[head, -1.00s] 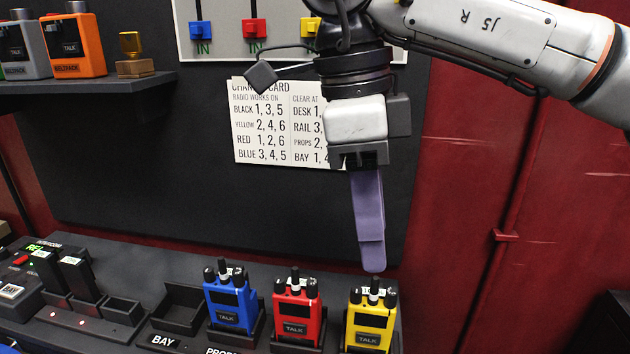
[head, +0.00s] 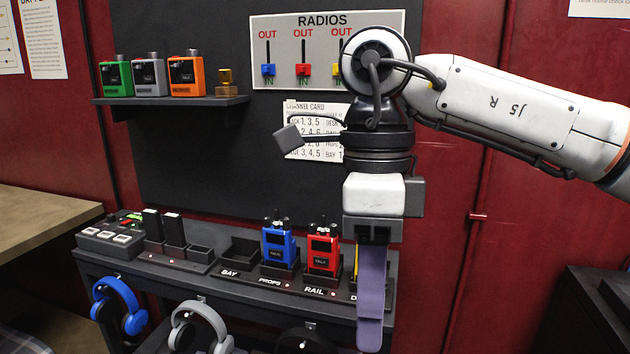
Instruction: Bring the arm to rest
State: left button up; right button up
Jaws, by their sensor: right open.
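My right arm comes in from the right in the head view. Its gripper (head: 372,330) points down in front of the right end of the radio shelf, with its purple fingers seen edge-on. It is open and I see nothing held in it. It hides most of a yellow radio (head: 356,262) behind it. A blue radio (head: 278,245) and a red radio (head: 322,252) stand upright in their docks to its left. My left gripper is not in view.
The bay dock (head: 240,252) is empty. A RADIOS panel (head: 325,30) with sliders and a partly hidden channel card (head: 305,112) are on the wall. Several belt packs (head: 148,77) stand on a small shelf. Headsets (head: 118,305) hang below. A wooden table (head: 45,225) is at left.

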jog(key=s+a+f+g+y, duration=0.3)
jog(key=s+a+f+y, duration=0.15)
jog(key=a, duration=0.45)
jog(key=s+a+r+m+g+y, duration=0.25)
jog(key=s+a+g+y, duration=0.35)
jog(key=a+y, duration=0.35)
jog(key=w+d+r+m+t+y, duration=0.1)
jog(key=w+r+m+t+y, duration=0.1)
jog(key=w+m+t+y, duration=1.1)
jog(key=w+d+f+m+t+h, duration=0.4)
jog(key=d+f+m+t+h, duration=0.15)
jog(key=m+t, duration=0.7)
jog(key=w+d+f+m+t+h, duration=0.1)
jog(key=d+f+m+h, duration=0.3)
jog(key=f+m+h, duration=0.4)
jog(key=w+d+f+m+t+h, duration=0.1)
jog(key=d+f+m+h, duration=0.4)
jog(key=f, duration=0.4)
jog(key=s+d+f+m+g+h, duration=0.2)
jog(key=s+d+f, duration=0.2)
jog(key=s+f, duration=0.3)
jog(key=s+d+f+m+g+h, duration=0.2)
jog(key=s+d+f, duration=0.3)
jog(key=f, duration=0.6)
jog(key=s+d+f+m+g+h, duration=0.2)
jog(key=s+d+f+m+g, duration=0.2)
jog(key=s+f, duration=0.4)
jog(key=shift+s+d+f, duration=0.3)
jog(key=shift+d+f, duration=0.05)
jog(key=shift+f, duration=0.05)
